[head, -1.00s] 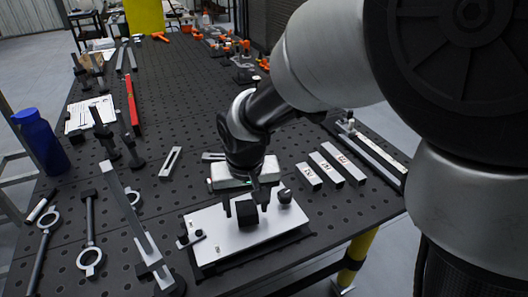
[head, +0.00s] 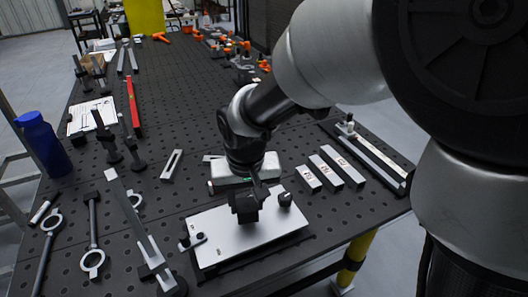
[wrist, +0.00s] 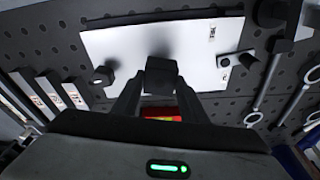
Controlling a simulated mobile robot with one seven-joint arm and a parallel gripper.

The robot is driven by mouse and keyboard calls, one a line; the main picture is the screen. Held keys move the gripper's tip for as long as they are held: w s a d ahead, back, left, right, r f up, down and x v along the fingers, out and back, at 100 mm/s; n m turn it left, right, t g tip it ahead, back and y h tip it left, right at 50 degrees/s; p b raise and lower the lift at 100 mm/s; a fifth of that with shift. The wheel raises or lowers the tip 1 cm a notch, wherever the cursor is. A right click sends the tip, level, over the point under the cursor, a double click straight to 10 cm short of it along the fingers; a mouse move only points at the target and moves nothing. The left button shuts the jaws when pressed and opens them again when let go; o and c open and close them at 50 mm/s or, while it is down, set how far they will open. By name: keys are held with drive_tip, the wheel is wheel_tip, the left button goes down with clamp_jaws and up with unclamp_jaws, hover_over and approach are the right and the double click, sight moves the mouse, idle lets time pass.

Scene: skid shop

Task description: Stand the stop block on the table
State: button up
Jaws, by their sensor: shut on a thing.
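The stop block appears to be the dark block (head: 243,208) at the near end of the table (head: 185,195), over the white plate (head: 222,236). My gripper (head: 247,196) is shut on it from above. In the wrist view the block (wrist: 161,76) sits between the two fingertips of my gripper (wrist: 160,92), in front of the plate (wrist: 205,45). The block's underside is hidden, so I cannot tell whether it touches the plate or hangs just above it. A small red and yellow patch shows between the fingers.
A black knob (head: 285,199) and a small clamp (head: 192,242) are at the plate's edges. Several labelled grey bars (head: 323,172) lie to the right.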

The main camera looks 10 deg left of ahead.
sight(246, 203)
drive_tip(key=shift+w+p+v, duration=0.2)
drive_tip(key=shift+p+v, duration=0.45)
drive_tip(key=shift+v, duration=0.35)
drive_tip(key=shift+w+p+v, duration=0.15)
drive_tip(key=shift+p+v, duration=0.5)
drive_tip(key=shift+v, duration=0.3)
drive_tip(key=shift+a+r, duration=0.1)
drive_tip(key=shift+a, duration=0.05)
drive_tip(key=shift+w+a+f+n+p, duration=0.45)
drive_tip(key=shift+w+a+f, duration=0.7)
drive_tip(key=shift+a, duration=2.3)
drive_tip(key=shift+w+a+f+n+p, duration=0.4)
drive_tip(key=shift+w+a+f, duration=0.75)
drive_tip(key=shift+a, duration=2.3)
drive_tip(key=shift+w+a+f+n+p, duration=0.45)
drive_tip(key=shift+w+a+f, duration=0.7)
drive_tip(key=shift+a, duration=2.3)
drive_tip(key=shift+s+b+x, duration=0.2)
drive_tip(key=shift+b+x, duration=0.6)
drive_tip(key=shift+x, duration=0.15)
drive_tip(key=shift+s+b+x, duration=0.25)
drive_tip(key=shift+b+x, duration=0.5)
drive_tip(key=shift+x, duration=0.2)
drive_tip(key=shift+d+f, duration=0.1)
drive_tip(key=shift+d, duration=0.1)
drive_tip(key=o, duration=1.2)
